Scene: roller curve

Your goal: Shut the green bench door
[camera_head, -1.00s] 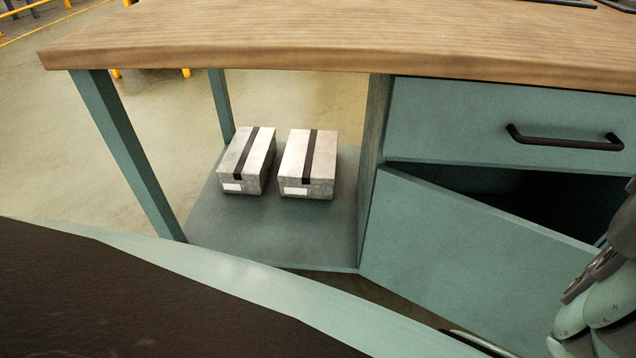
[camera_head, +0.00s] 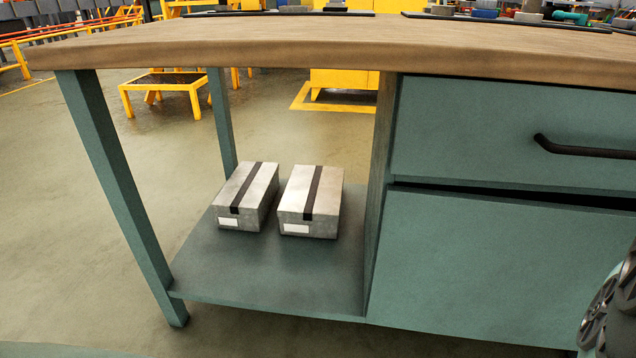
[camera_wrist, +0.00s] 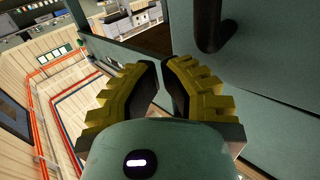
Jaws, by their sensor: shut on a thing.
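The green bench door (camera_head: 490,265) is at the lower right of the head view, below the drawer. It stands nearly flush with the cabinet front, with a narrow dark gap along its top edge. My gripper (camera_wrist: 160,84) has yellow ribbed fingers with dark pads and shows in the wrist view, close against the green bench front. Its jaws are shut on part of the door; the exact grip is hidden. In the head view only part of my arm shows at the right edge, covering the door's right side.
The green drawer (camera_head: 480,125) with its black handle (camera_head: 580,148) is above the door. Two grey boxes (camera_head: 245,195) sit on the open lower shelf (camera_head: 290,275). The wooden bench top (camera_head: 300,40) overhangs. Floor on the left is clear.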

